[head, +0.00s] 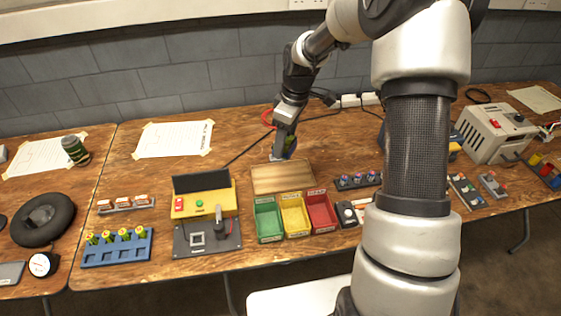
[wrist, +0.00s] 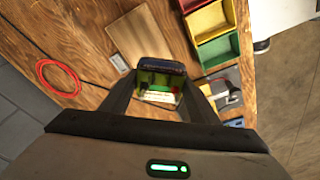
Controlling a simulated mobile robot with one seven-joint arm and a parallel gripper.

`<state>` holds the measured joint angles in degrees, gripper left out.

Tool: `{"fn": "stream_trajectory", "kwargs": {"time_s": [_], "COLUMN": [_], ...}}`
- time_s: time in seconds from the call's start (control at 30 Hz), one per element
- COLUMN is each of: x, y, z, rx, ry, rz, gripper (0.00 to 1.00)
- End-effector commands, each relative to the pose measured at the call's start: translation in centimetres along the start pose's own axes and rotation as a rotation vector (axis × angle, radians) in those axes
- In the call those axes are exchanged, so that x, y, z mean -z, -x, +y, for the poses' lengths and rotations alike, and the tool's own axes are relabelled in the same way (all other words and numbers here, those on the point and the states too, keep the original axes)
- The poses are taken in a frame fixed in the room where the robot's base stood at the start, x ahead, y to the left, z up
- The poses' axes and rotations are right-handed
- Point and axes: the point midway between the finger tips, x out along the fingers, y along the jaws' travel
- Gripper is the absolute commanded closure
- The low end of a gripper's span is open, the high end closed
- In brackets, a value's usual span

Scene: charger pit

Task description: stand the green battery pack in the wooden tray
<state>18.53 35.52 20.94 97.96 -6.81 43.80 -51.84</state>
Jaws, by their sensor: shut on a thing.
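The green battery pack (wrist: 158,84) is between the fingers of my gripper (wrist: 157,98) in the wrist view, with a dark end and a pale label strip. In the head view my gripper (head: 284,150) points down behind the wooden tray, and only a small blue-green bit of the pack (head: 290,145) shows. The wooden tray (head: 283,179) is a light, shallow rectangle behind the coloured bins. It also shows in the wrist view (wrist: 137,38), beside the pack and apart from it. I cannot tell the pack's height above the table.
Green (head: 268,219), yellow (head: 295,214) and red (head: 321,210) bins stand in front of the tray. A yellow tester (head: 205,200) is to the left. A red cable coil (wrist: 58,78) lies behind.

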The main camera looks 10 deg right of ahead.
Motion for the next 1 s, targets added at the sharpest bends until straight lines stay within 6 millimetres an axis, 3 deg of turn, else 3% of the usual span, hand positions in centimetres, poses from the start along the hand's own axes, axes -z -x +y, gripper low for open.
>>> {"fn": "stream_trajectory", "kwargs": {"time_s": [0.03,0.23,0.43,0.67,1.0], "x": [0.3,1.2,1.2,1.0,0.5], "y": [-3.2,-8.3,-9.8,-11.2,-14.8], "z": [1.1,3.8,4.7,4.7,4.7], "rx": [0.019,0.073,0.089,0.090,0.090], "ry": [0.111,0.478,0.606,0.609,0.608], "rz": [0.002,0.000,-0.002,-0.002,-0.002], "gripper": [0.85,0.85,0.85,0.85,0.85]}}
